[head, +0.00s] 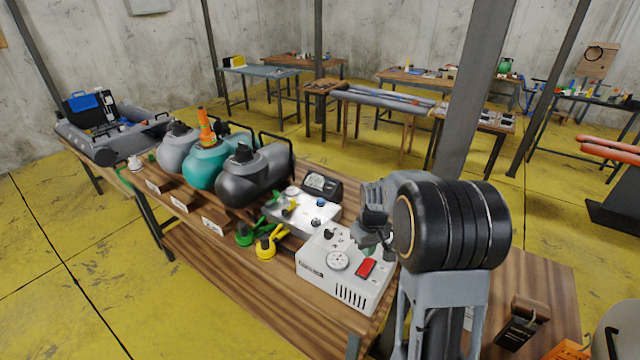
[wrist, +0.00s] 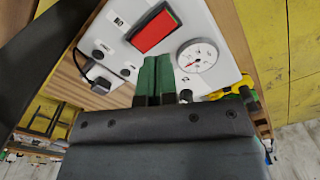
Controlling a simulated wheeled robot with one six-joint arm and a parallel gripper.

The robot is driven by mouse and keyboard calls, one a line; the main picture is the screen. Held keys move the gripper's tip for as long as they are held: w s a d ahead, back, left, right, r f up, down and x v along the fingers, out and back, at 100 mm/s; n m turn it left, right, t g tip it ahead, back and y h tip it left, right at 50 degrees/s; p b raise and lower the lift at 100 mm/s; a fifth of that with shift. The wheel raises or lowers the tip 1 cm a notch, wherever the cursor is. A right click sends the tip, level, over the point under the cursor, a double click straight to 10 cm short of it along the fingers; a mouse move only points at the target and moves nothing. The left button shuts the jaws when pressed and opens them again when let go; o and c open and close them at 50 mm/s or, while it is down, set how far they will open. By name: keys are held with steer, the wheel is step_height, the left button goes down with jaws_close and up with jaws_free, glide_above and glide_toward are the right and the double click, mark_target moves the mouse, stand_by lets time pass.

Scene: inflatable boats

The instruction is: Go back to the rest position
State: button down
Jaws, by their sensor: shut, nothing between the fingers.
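My gripper (wrist: 153,78) shows in the wrist view as two green fingers side by side, shut with nothing between them. They are in front of a white control box (wrist: 220,58) with a red switch (wrist: 154,30) and a round gauge (wrist: 197,55). In the head view my gripper (head: 371,242) hangs at the end of my folded arm, over the right side of the same white box (head: 318,280). My arm hides part of it there. I cannot tell whether the fingers touch the box.
The box stands near the front end of a long wooden bench (head: 250,284). Beside it are yellow (head: 265,246) and green fittings, a small gauge unit (head: 322,185) and several rounded boat models. A dark post (head: 470,85) rises behind my arm. Yellow floor (head: 70,270) is clear at left.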

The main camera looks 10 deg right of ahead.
steer(key=s+a+r+m+t, duration=0.1)
steer(key=s+a+r+t, duration=0.1)
steer(key=s+a+r, duration=0.2)
steer(key=s+a+r+m+t, duration=0.1)
steer(key=s+a+r+t, duration=0.1)
steer(key=s+a+r, duration=0.3)
steer(key=s+r, duration=0.3)
steer(key=s, duration=0.4)
steer(key=shift+s+r+m+t, duration=0.15)
steer(key=shift+r+m+t, duration=0.15)
steer(key=shift+r+m, duration=0.1)
steer(key=shift+a, duration=0.1)
